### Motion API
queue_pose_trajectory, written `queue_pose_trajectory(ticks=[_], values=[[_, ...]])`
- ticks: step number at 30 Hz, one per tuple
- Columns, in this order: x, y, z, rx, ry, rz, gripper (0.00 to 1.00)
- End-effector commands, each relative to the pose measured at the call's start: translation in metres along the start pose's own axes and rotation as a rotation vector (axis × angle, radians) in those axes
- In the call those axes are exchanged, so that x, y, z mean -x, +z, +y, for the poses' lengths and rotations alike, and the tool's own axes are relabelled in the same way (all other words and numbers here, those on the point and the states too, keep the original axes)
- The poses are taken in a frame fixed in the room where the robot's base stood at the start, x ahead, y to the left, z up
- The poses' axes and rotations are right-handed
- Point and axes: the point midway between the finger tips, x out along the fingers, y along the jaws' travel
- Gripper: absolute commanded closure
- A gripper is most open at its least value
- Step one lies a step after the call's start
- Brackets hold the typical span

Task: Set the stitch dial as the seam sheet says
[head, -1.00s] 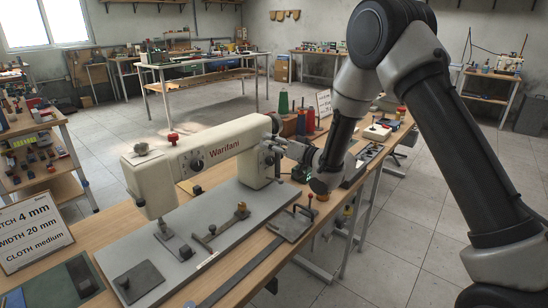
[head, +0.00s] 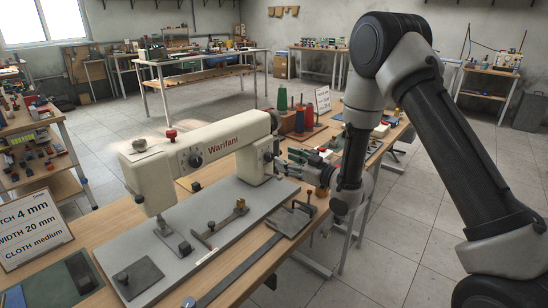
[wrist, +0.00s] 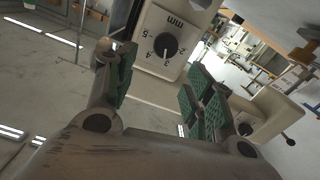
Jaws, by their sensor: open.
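The cream sewing machine (head: 215,150) marked Warifani stands on a grey plate. In the wrist view, the stitch dial (wrist: 165,46) is a dark round knob on a pale plate, with numbers 2 to 5 and "mm" shown upside down. Its white mark points downward, near the 3; the exact setting is hard to read. My gripper (wrist: 160,87) is open and empty, its green-padded fingers either side of and short of the dial. In the head view, my gripper (head: 288,166) points left at the machine's right end. The seam sheet (head: 35,230) reads 4 mm, width 20 mm, cloth medium.
A lever clamp (head: 291,221) and flat tools lie on the bench in front of the machine. Thread cones (head: 298,118) and a second sign (head: 323,101) stand behind my gripper.

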Motion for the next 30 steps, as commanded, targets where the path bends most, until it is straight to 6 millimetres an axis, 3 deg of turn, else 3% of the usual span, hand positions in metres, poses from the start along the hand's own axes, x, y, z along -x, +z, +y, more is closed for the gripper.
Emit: queue_pose_trajectory(ticks=[3, 6, 19, 30], values=[[0.015, 0.014, -0.003, 0.129, 0.004, 0.000, 0.47], [0.014, 0.017, -0.004, 0.176, 0.004, 0.003, 0.47], [-0.050, 0.016, -0.004, 0.179, 0.003, 0.005, 0.47], [-0.059, 0.016, -0.004, 0.178, 0.005, 0.003, 0.47]])
